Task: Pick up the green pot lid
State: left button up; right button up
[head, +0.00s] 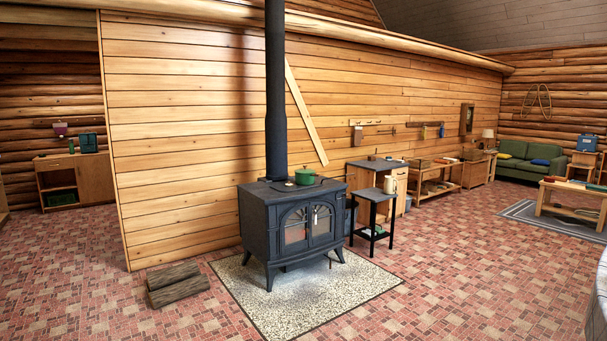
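A small green pot (305,177) stands on the flat top of the black wood stove, right of the stovepipe. Its top looks green and rounded, so a lid may be on it, but it is too small to tell the lid from the pot. Neither of my grippers shows in the head view.
The black stove (290,222) stands on a speckled hearth pad (310,295), with a stovepipe (276,90) rising from it. Split logs (177,284) lie to its left. A black stool (374,205) and cabinet stand to its right. The brick floor in front is open.

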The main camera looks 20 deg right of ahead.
aim_at(301, 171)
jog(key=i, duration=4.5)
jog(key=l, duration=0.1)
